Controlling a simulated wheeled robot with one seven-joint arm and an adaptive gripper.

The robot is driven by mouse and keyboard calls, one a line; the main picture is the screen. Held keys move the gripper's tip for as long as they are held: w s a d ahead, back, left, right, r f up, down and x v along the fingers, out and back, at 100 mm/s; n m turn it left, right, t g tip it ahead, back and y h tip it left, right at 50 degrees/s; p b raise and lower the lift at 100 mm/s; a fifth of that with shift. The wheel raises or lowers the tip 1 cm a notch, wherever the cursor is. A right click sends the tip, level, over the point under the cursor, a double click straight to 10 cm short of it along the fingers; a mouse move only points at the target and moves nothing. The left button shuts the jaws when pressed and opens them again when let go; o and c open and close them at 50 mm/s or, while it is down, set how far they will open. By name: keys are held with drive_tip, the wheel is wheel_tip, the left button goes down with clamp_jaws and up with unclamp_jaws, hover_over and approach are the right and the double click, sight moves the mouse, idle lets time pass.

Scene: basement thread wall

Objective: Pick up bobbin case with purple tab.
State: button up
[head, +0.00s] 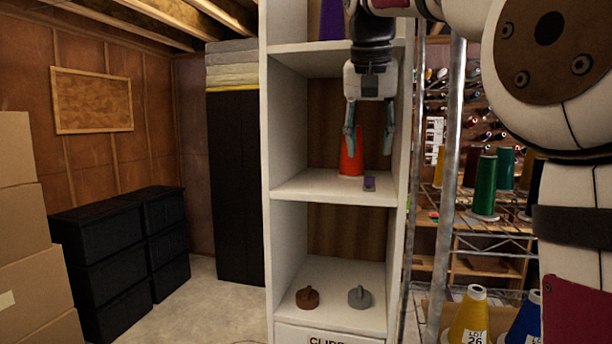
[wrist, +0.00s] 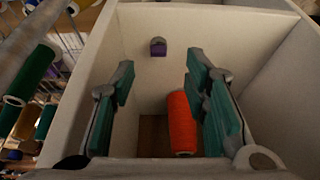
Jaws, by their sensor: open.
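The bobbin case with purple tab (head: 369,184) is a small piece on the middle shelf of the white cabinet, close to the shelf's front edge. In the wrist view the bobbin case (wrist: 158,47) shows a purple front and a dark grey top, beyond the fingertips and roughly between their lines. My gripper (head: 368,147) points down in front of or inside that compartment, its teal-padded fingers spread and empty. In the wrist view the gripper (wrist: 161,76) is also open, with nothing between the pads. It appears above the bobbin case, apart from it.
A red-orange thread cone (head: 351,158) stands on the same shelf, behind and left of the bobbin case. The white cabinet's (head: 268,200) side walls bound the compartment closely. A brown knobbed piece (head: 307,297) and a grey one (head: 359,297) sit on the shelf below. A wire rack with thread cones stands right.

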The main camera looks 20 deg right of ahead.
sight(369, 186)
drive_tip(key=x, duration=0.2)
drive_tip(key=p+x, duration=0.1)
drive_tip(key=x, duration=0.4)
drive_tip(key=shift+w+d, duration=0.25)
drive_tip(key=shift+d, duration=0.1)
drive_tip(key=shift+c, duration=0.3)
drive_tip(key=c, duration=0.8)
